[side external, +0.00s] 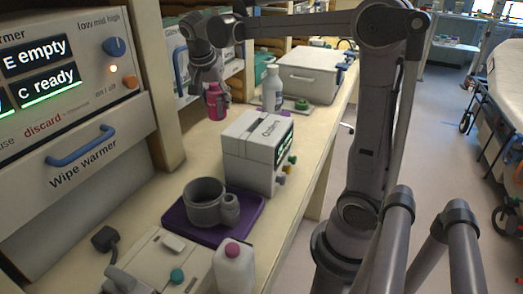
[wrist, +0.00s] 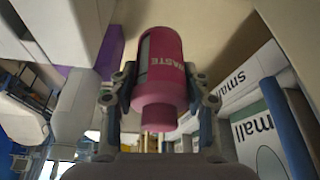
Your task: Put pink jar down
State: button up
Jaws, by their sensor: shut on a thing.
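The pink jar (side external: 217,103) is in my gripper (side external: 212,88) at the far part of the counter, beside the shelf. In the side view it looks roughly upright. The wrist view shows the jar (wrist: 165,52) large, with part of a label reading "ASTE" and a dark strip on its side. My gripper's two fingers (wrist: 160,95) press on it from both sides. Whether its base touches the counter (side external: 190,150) or hangs just above it, I cannot tell.
A white bottle (side external: 272,88) and a grey lidded box (side external: 311,75) stand right of the jar. A white boxy device (side external: 258,152) is nearer, then a grey mug (side external: 205,203) on a purple mat (side external: 250,222). Boxes marked "small" (wrist: 255,130) are close in the wrist view.

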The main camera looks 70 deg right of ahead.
notch_tip(320, 180, down, 14)
jog(key=shift+r, duration=0.25)
dwell(0.5)
jog(key=shift+f, duration=0.15)
jog(key=o, duration=1.2)
jog(key=v, duration=1.2)
jog(key=shift+d, duration=0.1)
